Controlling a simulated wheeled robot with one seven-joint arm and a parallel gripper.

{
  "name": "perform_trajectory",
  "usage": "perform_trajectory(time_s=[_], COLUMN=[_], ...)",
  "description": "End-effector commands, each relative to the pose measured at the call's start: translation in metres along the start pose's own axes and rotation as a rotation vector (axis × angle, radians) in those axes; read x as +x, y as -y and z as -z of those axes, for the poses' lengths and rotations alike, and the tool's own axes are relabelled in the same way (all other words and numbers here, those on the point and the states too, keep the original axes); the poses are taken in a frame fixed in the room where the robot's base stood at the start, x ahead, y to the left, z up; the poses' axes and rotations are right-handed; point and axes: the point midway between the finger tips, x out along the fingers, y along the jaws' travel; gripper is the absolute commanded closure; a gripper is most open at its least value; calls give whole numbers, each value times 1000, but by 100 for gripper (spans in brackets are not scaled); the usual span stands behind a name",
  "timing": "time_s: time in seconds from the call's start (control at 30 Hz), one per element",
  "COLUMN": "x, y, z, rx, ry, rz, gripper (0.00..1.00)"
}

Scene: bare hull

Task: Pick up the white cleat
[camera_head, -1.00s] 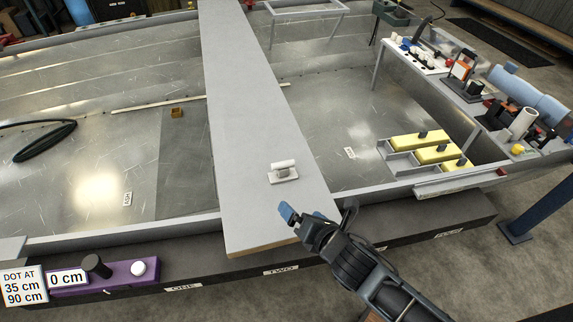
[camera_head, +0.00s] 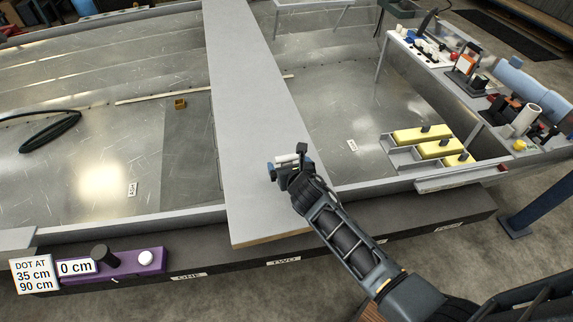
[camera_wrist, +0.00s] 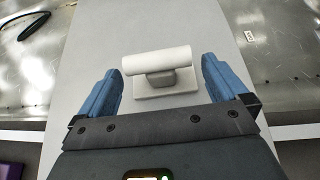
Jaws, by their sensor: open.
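The white cleat (camera_wrist: 157,62) stands on the grey plank (camera_wrist: 85,40), a round bar on a short post over a flat square base. In the head view the cleat (camera_head: 288,159) is mostly hidden behind my gripper (camera_head: 287,165). In the wrist view my gripper (camera_wrist: 162,85) is open, with one blue finger left of the cleat and one right of it. The cleat lies between and slightly beyond the fingers, with a gap on each side. I cannot tell how high the fingers are above the plank.
The plank (camera_head: 245,90) spans the metal hull. Yellow blocks (camera_head: 422,134) sit in a grey rack to the right, beside a cluttered tool bench (camera_head: 480,85). A purple box (camera_head: 135,265) stands on the dark front ledge. A dark hose coil (camera_head: 50,132) lies at left.

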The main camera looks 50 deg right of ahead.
Motion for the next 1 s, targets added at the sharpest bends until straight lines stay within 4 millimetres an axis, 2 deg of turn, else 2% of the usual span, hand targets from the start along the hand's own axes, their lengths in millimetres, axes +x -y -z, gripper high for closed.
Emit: perform_trajectory(time_s=[0.1,0.37,0.8,1.0], x=[10,12,11,11], y=[0,0,0,-1], z=[0,0,0,-1], rx=[0,0,0,0], ry=[0,1,1,2], rz=[-1,-2,-2,-2], gripper=[0,0,42,44])
